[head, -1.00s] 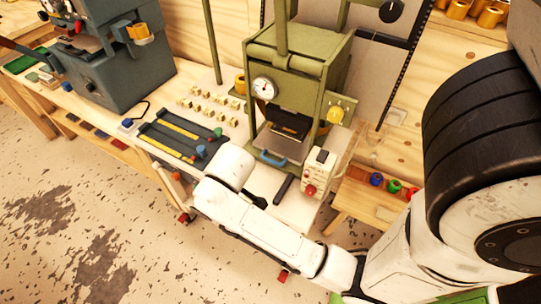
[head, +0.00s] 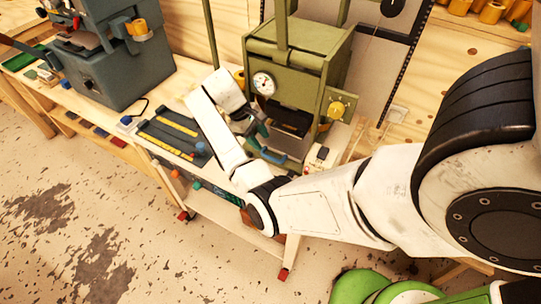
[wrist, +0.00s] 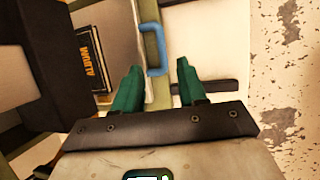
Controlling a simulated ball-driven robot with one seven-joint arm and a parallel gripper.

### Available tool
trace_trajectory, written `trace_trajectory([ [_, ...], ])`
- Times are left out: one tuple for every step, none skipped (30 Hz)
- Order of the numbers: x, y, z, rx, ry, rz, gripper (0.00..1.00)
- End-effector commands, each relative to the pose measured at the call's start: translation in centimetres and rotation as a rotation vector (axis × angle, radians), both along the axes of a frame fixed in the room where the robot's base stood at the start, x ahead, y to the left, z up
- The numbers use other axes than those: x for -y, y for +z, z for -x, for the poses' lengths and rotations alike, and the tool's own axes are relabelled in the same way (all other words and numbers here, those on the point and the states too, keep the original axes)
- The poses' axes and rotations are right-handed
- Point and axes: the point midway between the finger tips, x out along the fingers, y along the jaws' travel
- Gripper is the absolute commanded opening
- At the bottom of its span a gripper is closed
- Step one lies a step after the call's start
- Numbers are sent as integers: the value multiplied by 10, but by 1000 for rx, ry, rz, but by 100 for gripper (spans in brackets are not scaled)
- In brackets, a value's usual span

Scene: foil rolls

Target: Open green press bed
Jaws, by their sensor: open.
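The green press (head: 295,75) stands on the bench in the head view, with a round gauge on its front. Its bed opening is dark inside, and a blue handle (head: 273,156) sits at the bed's front edge. In the wrist view the blue handle (wrist: 153,49) is ahead of my gripper (wrist: 157,82). The two green fingers are apart, with the near end of the handle at the gap between their tips. Nothing is held. I cannot tell whether the fingers touch the handle. In the head view my gripper (head: 262,133) is in front of the press, partly hidden by my arm.
A dark book labelled ALBUM (wrist: 92,62) lies inside the bed opening. A grey-blue machine (head: 120,55) stands to the left. Black rails with yellow strips (head: 175,133) lie on the bench between them. A control box (head: 320,157) is right of the handle.

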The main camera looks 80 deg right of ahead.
Motion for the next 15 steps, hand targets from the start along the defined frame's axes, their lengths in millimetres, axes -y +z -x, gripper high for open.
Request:
trace_trajectory([
  [1, -15, 6, -3, -2, -1, 41],
  [1, -14, 7, -3, 0, -2, 41],
  [1, -20, 10, -3, 0, -3, 41],
  [1, -25, 13, -3, 1, -2, 41],
  [1, -30, 15, -3, 0, -3, 41],
  [2, -37, 18, -2, 0, -3, 41],
  [3, -42, 20, -2, 0, -3, 41],
  [3, -46, 22, -1, -1, -2, 41],
  [3, -53, 25, -2, 0, -3, 41],
  [4, -57, 27, -1, 0, -3, 41],
  [4, -61, 28, -1, 0, -2, 41],
  [5, -65, 30, -1, 0, -2, 41],
  [5, -68, 31, 0, 1, -1, 41],
  [5, -71, 32, 0, 1, -1, 41],
  [6, -74, 33, 1, 1, -1, 41],
])
